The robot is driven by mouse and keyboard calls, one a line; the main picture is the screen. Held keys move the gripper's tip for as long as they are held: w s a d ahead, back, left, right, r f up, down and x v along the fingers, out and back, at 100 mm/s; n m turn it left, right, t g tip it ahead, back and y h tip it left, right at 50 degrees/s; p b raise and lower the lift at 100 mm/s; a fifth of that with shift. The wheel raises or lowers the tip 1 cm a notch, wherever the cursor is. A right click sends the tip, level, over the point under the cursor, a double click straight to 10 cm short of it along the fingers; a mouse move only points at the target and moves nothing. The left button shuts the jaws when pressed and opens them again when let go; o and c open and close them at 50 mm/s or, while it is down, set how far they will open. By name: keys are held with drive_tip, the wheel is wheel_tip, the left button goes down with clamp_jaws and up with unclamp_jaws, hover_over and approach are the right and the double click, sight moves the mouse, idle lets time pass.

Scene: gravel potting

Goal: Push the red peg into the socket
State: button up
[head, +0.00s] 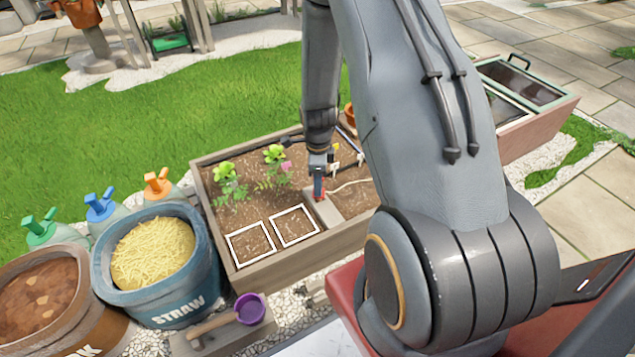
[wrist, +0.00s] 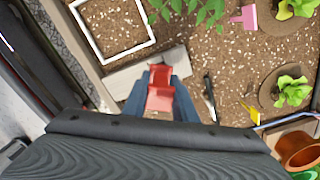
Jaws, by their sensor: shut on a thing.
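My gripper (wrist: 159,98) is shut on the red peg (wrist: 160,78), which sits between its two blue-grey fingers in the wrist view. In the head view my gripper (head: 319,190) points down over a grey slab (head: 329,213) in the planter bed, with a bit of red at its tip. In the wrist view the grey slab (wrist: 120,80) lies under and beside the peg. The socket cannot be made out, as the peg and fingers cover that spot. I cannot tell how deep the peg sits.
The wooden planter (head: 262,272) holds seedlings (head: 228,185) and two white square frames (head: 252,245). A dark slim tool (wrist: 210,98) and a terracotta pot (wrist: 298,150) lie right of my gripper. A straw tub (head: 165,290) and spray bottles (head: 100,203) stand left of the planter.

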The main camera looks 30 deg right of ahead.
drive_tip(key=shift+f+b, duration=0.35)
drive_tip(key=shift+f, duration=0.55)
drive_tip(key=o, duration=1)
drive_tip(key=shift+c, duration=0.2)
drive_tip(key=shift+a+r+p, duration=0.1)
drive_tip(key=shift+r+p, duration=1.4)
drive_tip(key=shift+r, duration=2.55)
